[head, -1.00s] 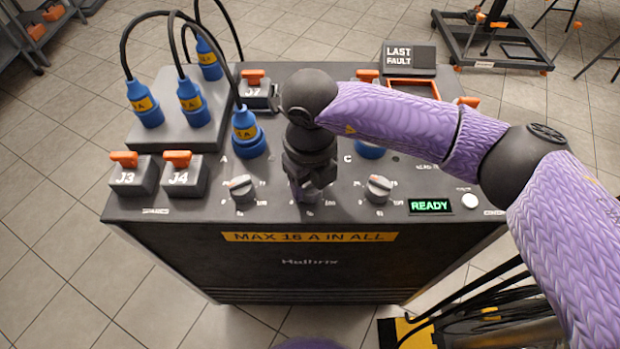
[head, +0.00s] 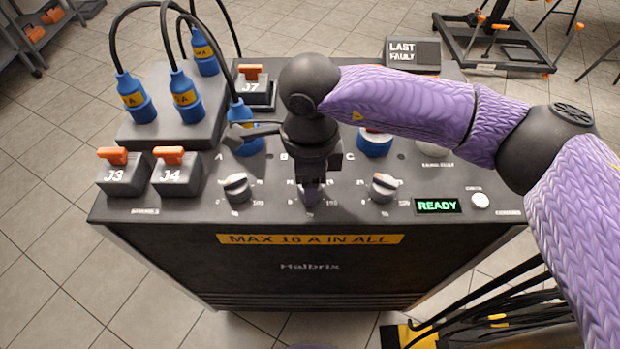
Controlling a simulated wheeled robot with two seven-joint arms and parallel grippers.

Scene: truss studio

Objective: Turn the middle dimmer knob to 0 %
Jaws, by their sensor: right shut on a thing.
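A dark console has a row of three dimmer knobs on its sloping top. The left knob (head: 237,188) and the right knob (head: 383,187) show plainly, each grey with a pale mark. The middle knob sits between them, hidden under my right gripper (head: 311,198), so its pointer and setting cannot be read. My right gripper points down from above and is shut on the middle knob. A dark bar on my wrist sticks out to the left. My left gripper is not in view.
Blue plugs (head: 137,98) with black cables stand behind and left of the gripper. Orange-latched boxes J3 (head: 123,177) and J4 (head: 178,177) sit at left. A blue socket (head: 375,144) is behind the right knob. A green READY display (head: 437,206) and white button (head: 480,201) are at right.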

